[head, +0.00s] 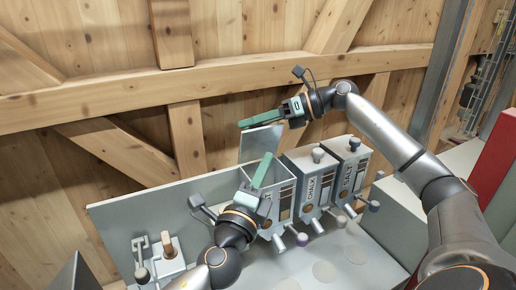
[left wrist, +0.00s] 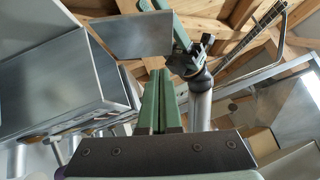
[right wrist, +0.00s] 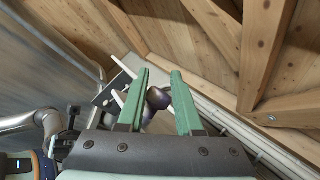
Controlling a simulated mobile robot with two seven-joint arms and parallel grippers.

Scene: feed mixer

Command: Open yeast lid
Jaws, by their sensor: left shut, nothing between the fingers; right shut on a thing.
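The yeast lid (head: 262,143) stands raised as a flat grey panel at the back of the leftmost dispenser (head: 285,187), whose top is open. My right gripper (head: 243,123) is at the lid's top edge and shut on the lid. In the right wrist view a dark round knob (right wrist: 158,98) shows between its fingers. The left wrist view shows the lid (left wrist: 130,36) with the right gripper's fingers partly behind it. My left gripper (head: 268,160) is shut and empty, in front of the open dispenser, and hides part of its front and label.
Two closed dispensers (head: 308,182) (head: 348,165), with knobs on top, stand to the right of the open one. A grey counter (head: 350,250) with faint round marks lies in front. A device with levers (head: 160,258) stands at left. A wooden wall (head: 100,110) is behind.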

